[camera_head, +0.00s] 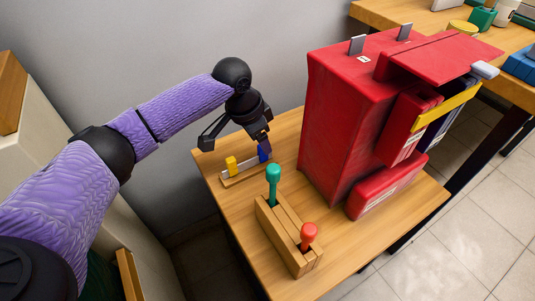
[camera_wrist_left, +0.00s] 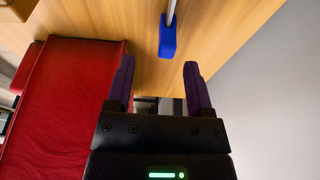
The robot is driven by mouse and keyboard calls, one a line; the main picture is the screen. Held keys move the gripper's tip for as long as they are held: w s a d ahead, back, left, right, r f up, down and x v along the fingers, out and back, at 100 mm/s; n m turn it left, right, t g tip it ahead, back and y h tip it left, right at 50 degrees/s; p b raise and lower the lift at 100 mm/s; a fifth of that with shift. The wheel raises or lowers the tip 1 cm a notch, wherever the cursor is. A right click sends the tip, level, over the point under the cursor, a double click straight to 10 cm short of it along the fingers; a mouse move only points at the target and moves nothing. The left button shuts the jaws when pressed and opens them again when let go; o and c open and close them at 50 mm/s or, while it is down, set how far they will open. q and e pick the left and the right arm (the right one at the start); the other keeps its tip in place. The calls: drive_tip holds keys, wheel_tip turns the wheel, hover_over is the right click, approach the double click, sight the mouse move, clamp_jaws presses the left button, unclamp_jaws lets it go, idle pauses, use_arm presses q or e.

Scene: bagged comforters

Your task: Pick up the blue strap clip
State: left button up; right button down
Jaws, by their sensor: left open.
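The blue strap clip (camera_head: 262,156) sits at the right end of a small rail on the wooden table, partly hidden by a finger of my left gripper. In the left wrist view the clip (camera_wrist_left: 168,38) is on a pale bar, just beyond the fingertips and between their lines. My left gripper (camera_head: 236,143) is open and empty above the rail. Its two fingers also show in the left wrist view (camera_wrist_left: 158,78), spread apart, with nothing between them. A yellow clip (camera_head: 231,163) is at the rail's other end. My right gripper is not in view.
A large red case (camera_head: 335,125) stands on the table (camera_head: 225,195) to the right of the rail. A wooden block (camera_head: 278,238) with a green-topped handle (camera_head: 273,172) and a red-topped handle (camera_head: 308,232) stands in front. A grey wall is behind.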

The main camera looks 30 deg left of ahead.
use_arm(q)
drive_tip(key=b+x, duration=0.1)
drive_tip(key=x, duration=0.1)
drive_tip(key=b+x, duration=0.4)
drive_tip(key=shift+w+a+f, duration=0.25)
drive_tip(key=shift+a+f, duration=0.05)
drive_tip(key=shift+f, duration=0.05)
drive_tip(key=shift+r, duration=0.35)
drive_tip(key=c, duration=0.8)
clamp_jaws()
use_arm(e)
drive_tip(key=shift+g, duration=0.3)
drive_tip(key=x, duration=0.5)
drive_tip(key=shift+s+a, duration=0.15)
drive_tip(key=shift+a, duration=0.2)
